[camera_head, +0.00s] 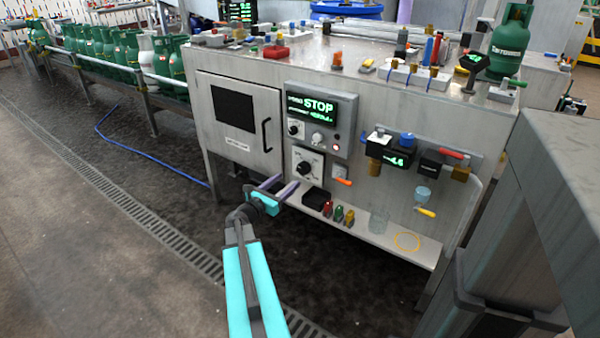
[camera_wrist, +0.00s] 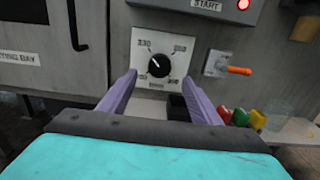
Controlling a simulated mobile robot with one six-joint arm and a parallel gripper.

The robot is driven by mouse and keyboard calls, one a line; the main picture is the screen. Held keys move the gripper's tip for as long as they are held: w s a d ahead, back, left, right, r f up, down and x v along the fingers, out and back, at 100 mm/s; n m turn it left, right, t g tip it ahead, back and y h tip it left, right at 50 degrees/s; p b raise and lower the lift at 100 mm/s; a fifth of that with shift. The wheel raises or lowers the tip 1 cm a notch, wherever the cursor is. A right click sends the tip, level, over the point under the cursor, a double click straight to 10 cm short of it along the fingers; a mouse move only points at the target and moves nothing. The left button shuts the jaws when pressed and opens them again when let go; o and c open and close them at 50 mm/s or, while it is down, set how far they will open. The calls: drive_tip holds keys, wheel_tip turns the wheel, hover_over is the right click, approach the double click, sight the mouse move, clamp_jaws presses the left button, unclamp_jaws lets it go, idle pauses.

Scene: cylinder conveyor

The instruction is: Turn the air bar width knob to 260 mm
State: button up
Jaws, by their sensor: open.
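The width knob (camera_head: 304,168) is a round black dial on a pale square plate (camera_head: 316,157) on the front of the steel cabinet. In the wrist view the knob (camera_wrist: 158,66) has a white pointer mark toward the upper left, near the label 230; the other labels are too blurred to read surely. My gripper (camera_head: 285,186) is open and empty, just below and in front of the knob. In the wrist view its two purple fingers (camera_wrist: 158,80) stand apart on either side of the knob's lower part. Whether either finger touches the panel cannot be told.
An orange-handled lever (camera_wrist: 239,70) is right of the plate. Above sits a control box with a lit STOP display (camera_head: 318,105). A shelf (camera_head: 355,224) below holds a black tray (camera_head: 317,199) and several small coloured pieces. A cabinet door handle (camera_head: 266,135) is at left.

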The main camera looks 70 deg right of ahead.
sight(302, 169)
drive_tip(key=b+x, duration=0.1)
drive_tip(key=x, duration=0.9)
drive_tip(key=shift+a, duration=0.1)
drive_tip(key=c, duration=1)
